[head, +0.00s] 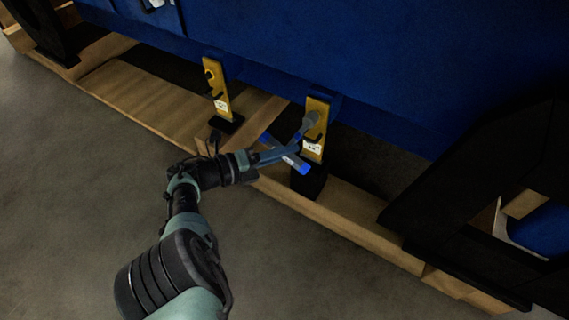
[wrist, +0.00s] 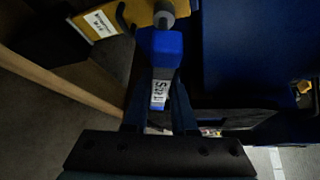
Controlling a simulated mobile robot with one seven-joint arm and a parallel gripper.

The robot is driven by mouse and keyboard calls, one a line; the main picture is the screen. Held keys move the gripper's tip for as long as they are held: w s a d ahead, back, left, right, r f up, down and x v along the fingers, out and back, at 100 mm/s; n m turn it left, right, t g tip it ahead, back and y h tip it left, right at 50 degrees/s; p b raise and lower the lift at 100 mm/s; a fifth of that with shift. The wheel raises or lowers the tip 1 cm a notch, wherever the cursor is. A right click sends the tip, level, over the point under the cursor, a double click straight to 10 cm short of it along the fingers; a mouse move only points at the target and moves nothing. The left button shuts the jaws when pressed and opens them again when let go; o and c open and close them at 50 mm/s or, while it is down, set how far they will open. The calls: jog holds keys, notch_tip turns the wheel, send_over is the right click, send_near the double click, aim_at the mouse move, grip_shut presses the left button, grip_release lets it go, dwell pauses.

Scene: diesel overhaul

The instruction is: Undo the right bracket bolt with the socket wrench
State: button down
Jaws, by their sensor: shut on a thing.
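The right yellow bracket (head: 321,107) hangs under the blue engine in the head view, and its face also shows in the wrist view (wrist: 90,27). My gripper (head: 286,153) is at this bracket, shut on the blue handle of the socket wrench (wrist: 161,52). The handle carries a white label between my fingers. The wrench's grey socket end (head: 310,118) is at the bracket's face, over where a bolt would sit. The right bracket bolt itself is hidden, so I cannot tell whether the socket is seated on it.
A similar yellow bracket (head: 213,78) with a dark hook stands to the left. The blue engine body (head: 400,60) overhangs both. A wooden pallet frame (head: 150,98) runs below, and a black stand (head: 490,190) is at the right. Bare floor lies in front.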

jog(key=n+h+b, duration=0.1)
jog(key=n+b, duration=0.1)
jog(key=b, duration=0.1)
jog(key=n+h+b, duration=0.2)
jog(key=b, duration=0.2)
jog(key=shift+f+n+t, duration=0.3)
jog(key=shift+f+n, duration=0.1)
jog(key=n+t, duration=0.1)
jog(key=n+h+b, duration=0.1)
jog(key=n, duration=0.1)
jog(key=shift+r+t, duration=0.4)
jog(key=shift+r+n, duration=0.1)
jog(key=shift+n, duration=0.2)
